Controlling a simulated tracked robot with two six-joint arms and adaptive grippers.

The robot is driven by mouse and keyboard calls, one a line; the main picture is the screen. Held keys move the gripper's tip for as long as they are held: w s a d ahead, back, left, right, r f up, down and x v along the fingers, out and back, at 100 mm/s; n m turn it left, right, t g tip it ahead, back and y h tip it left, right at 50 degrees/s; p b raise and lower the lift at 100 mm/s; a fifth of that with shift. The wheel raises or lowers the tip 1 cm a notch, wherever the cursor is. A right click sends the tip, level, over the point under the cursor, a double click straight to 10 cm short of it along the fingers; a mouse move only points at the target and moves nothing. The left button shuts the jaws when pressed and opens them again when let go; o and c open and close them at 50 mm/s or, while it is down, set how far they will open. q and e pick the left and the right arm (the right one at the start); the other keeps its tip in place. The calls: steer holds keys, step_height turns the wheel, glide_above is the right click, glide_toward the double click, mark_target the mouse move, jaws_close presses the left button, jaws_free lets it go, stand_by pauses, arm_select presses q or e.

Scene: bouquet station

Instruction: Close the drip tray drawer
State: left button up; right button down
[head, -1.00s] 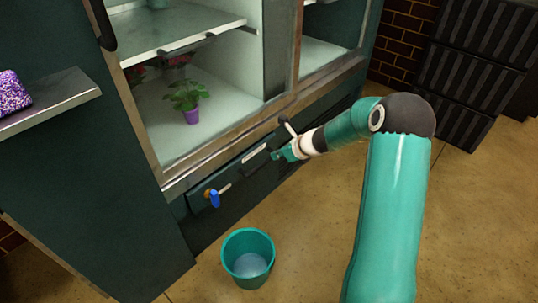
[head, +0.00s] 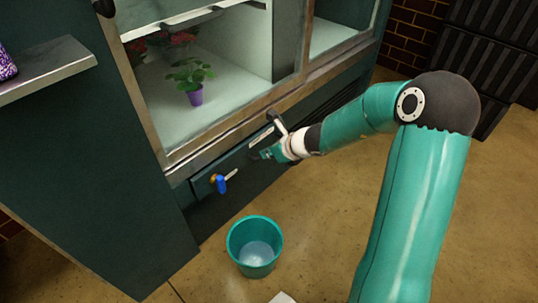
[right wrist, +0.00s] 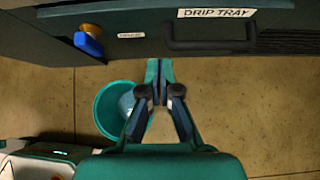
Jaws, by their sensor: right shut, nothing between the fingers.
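The drip tray drawer (head: 206,182) is a dark green front low on the display cabinet. In the right wrist view its front (right wrist: 270,18) carries a white "DRIP TRAY" label (right wrist: 217,13) above a dark bar handle (right wrist: 208,45). It looks nearly flush with the cabinet; I cannot tell whether a small gap remains. My right gripper (head: 257,156) is shut and empty, in front of the drawer near the handle. In the right wrist view its fingertips (right wrist: 158,66) point at the front, left of and below the handle, seemingly apart from it. My left gripper is not in view.
A blue-handled brass valve (head: 221,184) sticks out at the drawer's left end. A teal bucket (head: 252,270) of water stands on the floor below. A potted plant (head: 195,97) stands inside the cabinet. Black crates (head: 495,55) stand back right. Floor on the right is free.

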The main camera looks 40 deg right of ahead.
mark_target(243, 150)
steer(key=x, duration=0.2)
steer(key=w+r+x, duration=0.1)
steer(key=x, duration=0.5)
steer(key=shift+w+b, duration=0.35)
steer(key=shift+b, duration=0.05)
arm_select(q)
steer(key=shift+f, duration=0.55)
arm_select(e)
steer(key=shift+w+f, duration=0.1)
steer(key=shift+w, duration=0.5)
